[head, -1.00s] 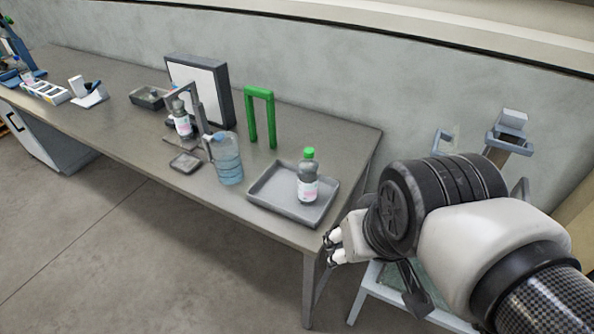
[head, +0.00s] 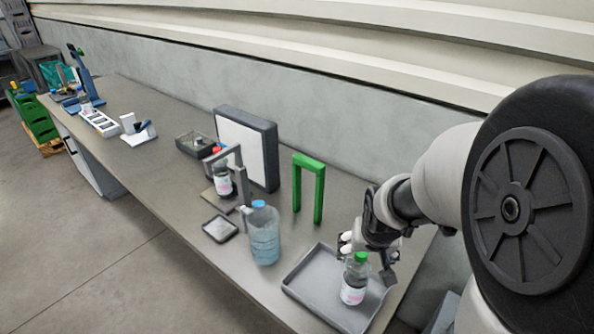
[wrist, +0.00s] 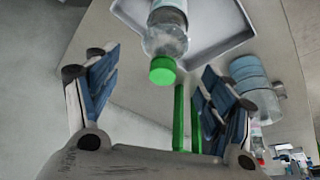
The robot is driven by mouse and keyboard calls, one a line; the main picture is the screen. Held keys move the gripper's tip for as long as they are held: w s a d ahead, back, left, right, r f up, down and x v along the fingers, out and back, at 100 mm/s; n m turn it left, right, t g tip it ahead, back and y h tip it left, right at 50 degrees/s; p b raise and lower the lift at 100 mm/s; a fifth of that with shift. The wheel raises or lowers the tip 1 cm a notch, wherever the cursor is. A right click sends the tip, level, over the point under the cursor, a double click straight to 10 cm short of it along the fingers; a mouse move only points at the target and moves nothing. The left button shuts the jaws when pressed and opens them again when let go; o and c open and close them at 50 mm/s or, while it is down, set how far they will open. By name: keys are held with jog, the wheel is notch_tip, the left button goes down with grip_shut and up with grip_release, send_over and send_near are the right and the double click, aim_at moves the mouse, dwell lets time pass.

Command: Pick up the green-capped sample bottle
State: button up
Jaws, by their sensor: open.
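The green-capped sample bottle (head: 355,279) stands upright in a grey tray (head: 308,281) at the near right end of the bench. It is clear with a white and pink label. In the wrist view the bottle (wrist: 166,38) shows beyond the fingertips, its green cap toward me and between the lines of the two fingers. My gripper (head: 366,243) is just behind and above the bottle in the head view. In the wrist view my gripper (wrist: 150,92) has its blue-padded fingers wide apart with nothing between them.
A green arch (head: 308,188) stands behind the tray. A blue-capped water jug (head: 263,236) stands left of it. Another bottle (head: 222,180) is under a grey stand, before a white panel (head: 245,150). A small dish (head: 220,229) lies nearby.

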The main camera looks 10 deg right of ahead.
aim_at(364, 255)
jog(key=b+x, duration=0.1)
jog(key=x, duration=0.4)
jog(key=b+x, duration=0.1)
jog(key=x, duration=0.1)
jog(key=b+x, duration=0.1)
jog(key=x, duration=0.1)
jog(key=shift+s+a+f, duration=0.15)
jog(key=shift+a+f, duration=0.1)
jog(key=shift+a, duration=0.05)
jog(key=shift+r, duration=0.15)
grip_shut()
dwell(0.5)
